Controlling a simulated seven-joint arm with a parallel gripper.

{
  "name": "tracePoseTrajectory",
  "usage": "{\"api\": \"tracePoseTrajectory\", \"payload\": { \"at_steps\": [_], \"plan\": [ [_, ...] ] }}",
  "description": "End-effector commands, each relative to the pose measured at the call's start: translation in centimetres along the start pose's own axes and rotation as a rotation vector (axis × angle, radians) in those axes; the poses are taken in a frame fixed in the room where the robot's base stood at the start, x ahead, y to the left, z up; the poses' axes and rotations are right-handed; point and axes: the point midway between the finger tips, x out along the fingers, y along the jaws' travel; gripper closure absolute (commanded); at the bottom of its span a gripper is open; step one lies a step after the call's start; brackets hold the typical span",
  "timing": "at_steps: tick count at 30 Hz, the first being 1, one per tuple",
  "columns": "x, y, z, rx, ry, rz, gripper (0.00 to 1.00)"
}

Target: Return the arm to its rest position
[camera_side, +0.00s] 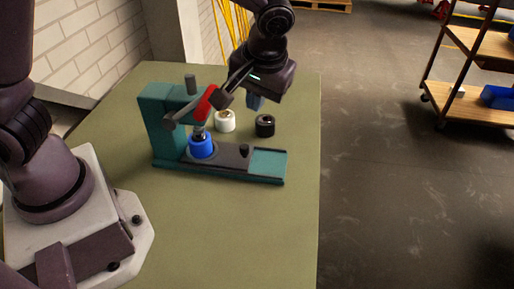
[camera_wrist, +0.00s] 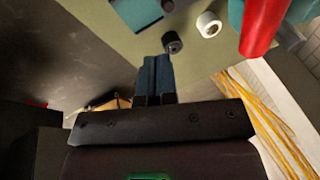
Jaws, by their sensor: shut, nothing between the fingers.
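My gripper (camera_side: 255,103) is above the far right part of the table, past the teal press fixture (camera_side: 155,125). Its blue fingers are together and empty; they also show shut in the wrist view (camera_wrist: 155,72). The fixture has a red part (camera_side: 205,102) with a dark bar near it. From the side, my gripper overlaps the bar's upper end, and I cannot tell whether they touch. A blue cylinder (camera_side: 201,148) stands on the fixture under the red part. A white cylinder (camera_side: 225,122) and a black cylinder (camera_side: 265,126) stand behind the fixture.
The green table (camera_side: 230,230) is bare at the front and along the right edge. A white brick wall (camera_side: 85,40) is at the left. A shelf cart (camera_side: 470,95) with blue bins stands apart at the right. Yellow strands (camera_side: 230,25) hang behind the table.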

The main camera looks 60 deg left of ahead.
Motion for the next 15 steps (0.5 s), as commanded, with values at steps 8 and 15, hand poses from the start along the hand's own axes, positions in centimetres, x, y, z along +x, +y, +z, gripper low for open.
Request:
{"api": "tracePoseTrajectory", "payload": {
  "at_steps": [8,15],
  "plan": [
    [-7.0,-8.4,2.2,0.157,0.03,0.272,1.0],
    [-10.2,-14.0,6.1,0.316,0.202,0.389,1.0]
  ]
}}
